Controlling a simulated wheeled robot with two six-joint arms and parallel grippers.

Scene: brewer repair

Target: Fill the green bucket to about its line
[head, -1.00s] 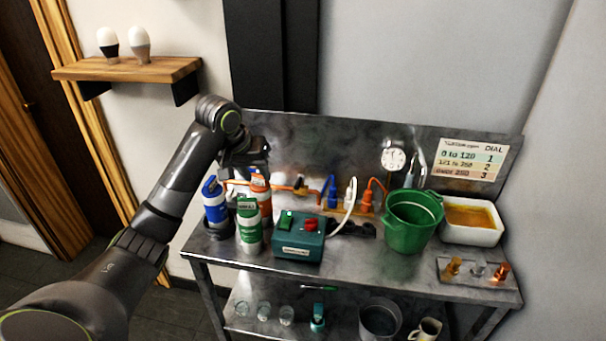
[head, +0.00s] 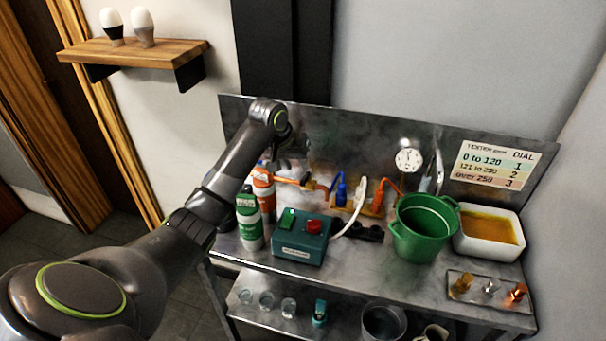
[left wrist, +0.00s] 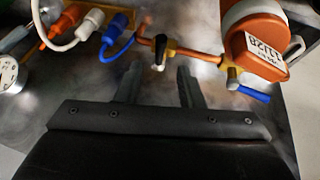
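The green bucket (head: 418,243) stands upright on the right part of the metal bench. Its inside looks dark green, and I cannot make out a line or a water level. A copper pipe with a small valve (head: 308,184) runs along the back of the bench; the valve also shows in the left wrist view (left wrist: 160,52). My left gripper (left wrist: 160,90) is open and empty, its fingers apart just short of the valve. In the head view its fingers are hard to make out beside the pipe. My right gripper is not in view.
A white tub (head: 488,252) of amber liquid stands right of the bucket. A round gauge (head: 408,160) is behind.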

